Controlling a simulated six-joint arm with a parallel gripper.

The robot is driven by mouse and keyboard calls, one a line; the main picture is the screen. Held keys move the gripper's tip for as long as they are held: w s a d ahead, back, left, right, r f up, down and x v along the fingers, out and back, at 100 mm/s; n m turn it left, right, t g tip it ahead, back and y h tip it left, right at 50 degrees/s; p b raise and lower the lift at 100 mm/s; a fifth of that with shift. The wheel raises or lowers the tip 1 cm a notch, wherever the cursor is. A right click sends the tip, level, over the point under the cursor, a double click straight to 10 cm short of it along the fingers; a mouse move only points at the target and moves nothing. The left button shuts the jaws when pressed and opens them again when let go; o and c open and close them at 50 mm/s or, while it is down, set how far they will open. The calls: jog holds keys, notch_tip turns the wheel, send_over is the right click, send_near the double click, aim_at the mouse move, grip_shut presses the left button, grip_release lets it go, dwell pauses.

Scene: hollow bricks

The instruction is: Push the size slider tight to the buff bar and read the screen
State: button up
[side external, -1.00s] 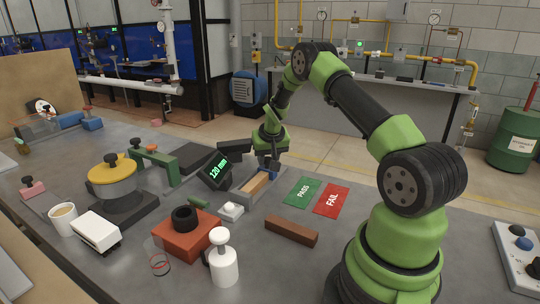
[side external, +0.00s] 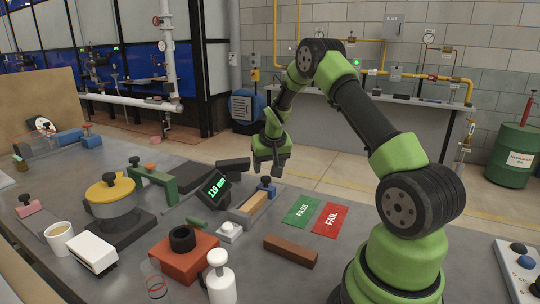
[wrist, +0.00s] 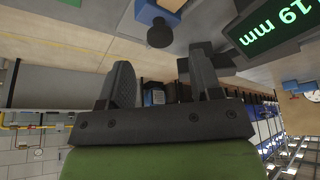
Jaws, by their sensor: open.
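The buff bar (side external: 255,203) lies in a grey gauge channel (side external: 238,216). The blue size slider (side external: 267,189) with its black knob (side external: 266,180) is at the bar's far end; it looks against the bar, but I cannot tell if a hairline gap is left. The screen (side external: 214,188) beside the channel reads 119 mm in green. My gripper (side external: 268,172) is raised just behind and above the slider, open and empty. In the wrist view my open fingers (wrist: 163,80) are apart from the slider's knob (wrist: 160,34); the screen (wrist: 272,24) is partly cut off.
A green PASS mat (side external: 300,212) and a red FAIL mat (side external: 331,220) lie clear to the right. A brown bar (side external: 291,251) lies in front.

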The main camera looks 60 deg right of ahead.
jog(key=v, duration=0.5)
jog(key=s+a+r+n+t+y, duration=0.1)
jog(key=s+a+r, duration=0.2)
jog(key=a+r, duration=0.45)
jog(key=s+a+r+n+t+y, duration=0.1)
jog(key=s+a+r, duration=0.1)
jog(key=a+r, duration=0.6)
jog(key=s+a+n+t+y, duration=0.2)
jog(key=s+a+n+y, duration=0.1)
jog(key=s+a, duration=0.9)
jog(key=shift+s+a+r, duration=0.2)
jog(key=shift+s+a, duration=0.1)
jog(key=shift+s, duration=0.45)
